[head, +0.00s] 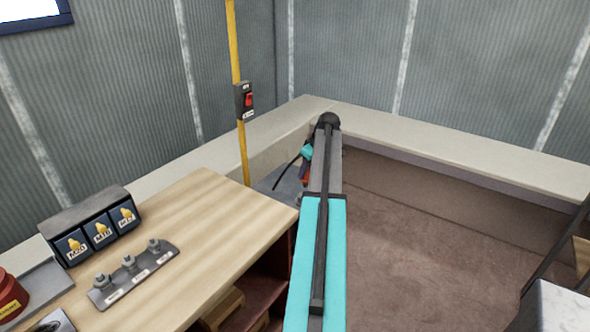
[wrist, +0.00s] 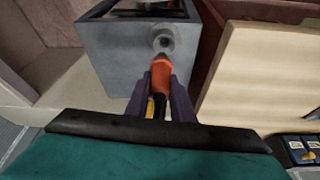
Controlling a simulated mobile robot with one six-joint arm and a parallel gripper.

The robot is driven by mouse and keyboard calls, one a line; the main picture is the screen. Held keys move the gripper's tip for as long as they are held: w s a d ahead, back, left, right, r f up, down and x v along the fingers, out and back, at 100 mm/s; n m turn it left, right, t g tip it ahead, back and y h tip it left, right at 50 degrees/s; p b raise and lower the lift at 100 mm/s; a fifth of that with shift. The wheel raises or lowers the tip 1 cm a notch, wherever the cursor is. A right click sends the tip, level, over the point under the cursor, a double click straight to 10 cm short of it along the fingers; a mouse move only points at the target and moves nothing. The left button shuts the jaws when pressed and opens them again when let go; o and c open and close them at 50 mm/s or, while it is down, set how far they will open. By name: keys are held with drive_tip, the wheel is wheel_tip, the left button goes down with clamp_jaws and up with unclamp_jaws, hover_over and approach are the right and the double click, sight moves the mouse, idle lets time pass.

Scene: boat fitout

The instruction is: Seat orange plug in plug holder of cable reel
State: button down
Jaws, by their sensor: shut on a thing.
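My gripper (wrist: 161,98) is shut on the orange plug (wrist: 161,73) in the wrist view. A yellow and black cable part (wrist: 155,107) shows between the fingers. In the head view my arm hides most of the gripper and reel; a grey surface (head: 283,182) shows beside it.
Brown floor (head: 430,240) at right is clear.

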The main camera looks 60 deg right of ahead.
sight(306, 181)
drive_tip(key=shift+w+a, duration=0.1)
drive_tip(key=shift+w, duration=0.25)
drive_tip(key=shift+f, duration=0.2)
drive_tip(key=shift+f+b, duration=0.7)
drive_tip(key=shift+f, duration=0.6)
drive_tip(key=shift+s, duration=0.15)
drive_tip(key=shift+f+b, duration=1)
drive_tip(key=shift+f, duration=1.1)
idle(2.1)
drive_tip(key=c, duration=1.5)
unclamp_jaws()
drive_tip(key=shift+o, duration=0.2)
drive_tip(key=shift+r, duration=0.1)
